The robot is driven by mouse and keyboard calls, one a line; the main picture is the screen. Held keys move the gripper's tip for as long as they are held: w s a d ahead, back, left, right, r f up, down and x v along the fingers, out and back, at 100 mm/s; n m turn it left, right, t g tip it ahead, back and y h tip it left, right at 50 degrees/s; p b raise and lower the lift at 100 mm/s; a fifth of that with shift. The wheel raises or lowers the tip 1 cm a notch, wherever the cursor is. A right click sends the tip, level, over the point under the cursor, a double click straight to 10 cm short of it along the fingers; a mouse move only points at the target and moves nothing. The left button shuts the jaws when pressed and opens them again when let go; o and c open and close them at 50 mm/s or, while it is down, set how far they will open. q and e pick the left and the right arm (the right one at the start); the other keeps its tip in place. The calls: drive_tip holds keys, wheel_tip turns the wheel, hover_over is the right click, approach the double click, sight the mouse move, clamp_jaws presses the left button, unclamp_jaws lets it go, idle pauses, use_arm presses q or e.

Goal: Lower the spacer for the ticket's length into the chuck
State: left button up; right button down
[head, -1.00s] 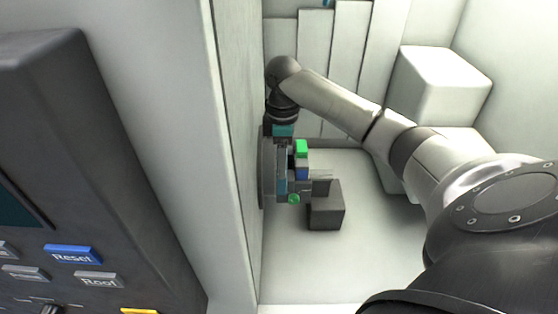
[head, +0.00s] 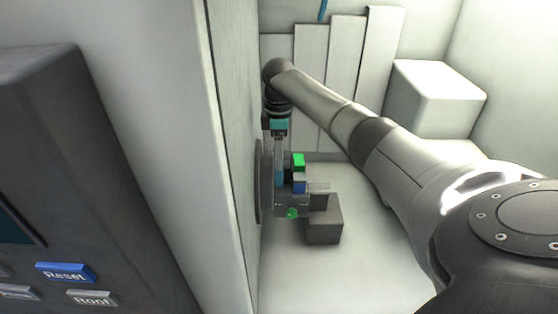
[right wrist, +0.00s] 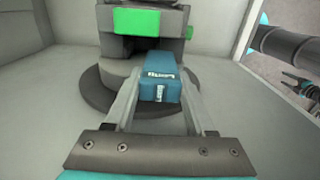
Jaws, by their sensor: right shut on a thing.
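My right gripper (head: 279,172) reaches down beside the chuck, with its two fingers on the sides of a blue spacer (right wrist: 160,85). The spacer has white lettering on its faces. The chuck (right wrist: 95,92) is a dark round disc with grey jaws and a bright green patch (right wrist: 137,21). In the right wrist view the spacer overlaps the disc; I cannot tell whether they touch. My left gripper seems to show small at the right (right wrist: 300,85); its opening is unclear.
A dark grey block (head: 323,219) stands just right of the chuck. White panels (head: 346,80) and a white box (head: 432,98) stand at the back. A pale wall (head: 235,130) and control panel (head: 70,190) fill the left. Open floor lies in front.

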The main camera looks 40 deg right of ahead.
drive_tip(key=shift+w+d, duration=0.25)
drive_tip(key=shift+w, duration=0.05)
wheel_tip(320, 180, down, 6)
drive_tip(key=w+d+b, duration=0.1)
drive_tip(key=w+b, duration=0.1)
drive_tip(key=b, duration=0.2)
drive_tip(key=shift+d, duration=0.35)
drive_tip(key=shift+f+b, duration=0.5)
drive_tip(key=shift+f, duration=0.05)
idle(0.8)
drive_tip(key=shift+c, duration=0.8)
unclamp_jaws()
drive_tip(key=shift+r, duration=0.1)
wheel_tip(320, 180, up, 15)
